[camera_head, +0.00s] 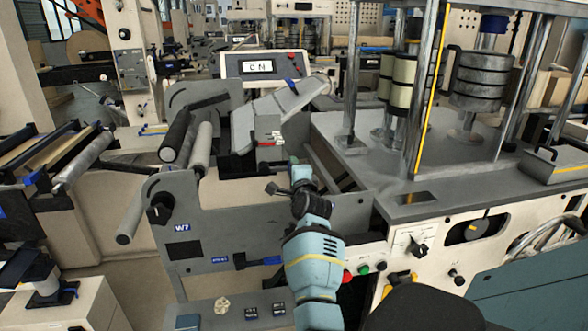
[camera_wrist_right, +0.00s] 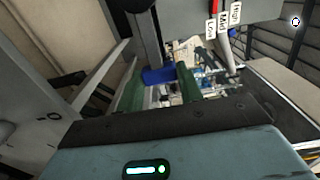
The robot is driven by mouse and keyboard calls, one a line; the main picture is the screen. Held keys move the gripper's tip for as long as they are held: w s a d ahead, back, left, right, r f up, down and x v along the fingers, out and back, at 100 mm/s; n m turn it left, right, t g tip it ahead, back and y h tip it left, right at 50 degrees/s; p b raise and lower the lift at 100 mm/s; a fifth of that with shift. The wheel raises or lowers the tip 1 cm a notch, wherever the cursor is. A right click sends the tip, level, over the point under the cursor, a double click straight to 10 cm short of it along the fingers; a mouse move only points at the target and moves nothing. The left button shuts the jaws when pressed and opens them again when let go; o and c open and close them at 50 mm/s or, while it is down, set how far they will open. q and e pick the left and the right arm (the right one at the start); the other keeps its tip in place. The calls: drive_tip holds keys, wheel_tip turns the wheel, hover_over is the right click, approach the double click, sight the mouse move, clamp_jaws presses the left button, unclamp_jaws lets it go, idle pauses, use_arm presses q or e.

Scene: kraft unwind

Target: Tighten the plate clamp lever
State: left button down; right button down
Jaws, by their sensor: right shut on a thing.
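My right gripper (camera_head: 292,172) reaches in from the bottom of the head view to the inner side of the W7 machine. In the right wrist view its green fingers (camera_wrist_right: 160,92) stand on either side of a blue grip at the end of a dark bar, apparently the plate clamp lever (camera_wrist_right: 158,75). The gripper is shut on this blue grip. In the head view the grip is mostly hidden and too small to read clearly. A Low, Mid, High scale (camera_wrist_right: 223,22) sits beside it in the wrist view. My left gripper is not in view.
The grey W7 side plate (camera_head: 215,225) stands left of my arm, with rollers (camera_head: 185,140) above. A display reading "0N" (camera_head: 262,66) is behind. A press with weights (camera_head: 480,80) and a button panel (camera_head: 375,268) stand right. Small blocks (camera_head: 250,312) lie on the front ledge.

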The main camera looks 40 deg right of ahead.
drive_tip(key=shift+r, duration=0.1)
drive_tip(key=c, duration=0.9)
unclamp_jaws()
drive_tip(key=shift+w, duration=0.1)
drive_tip(key=shift+v, duration=3.95)
drive_tip(key=shift+d, duration=0.1)
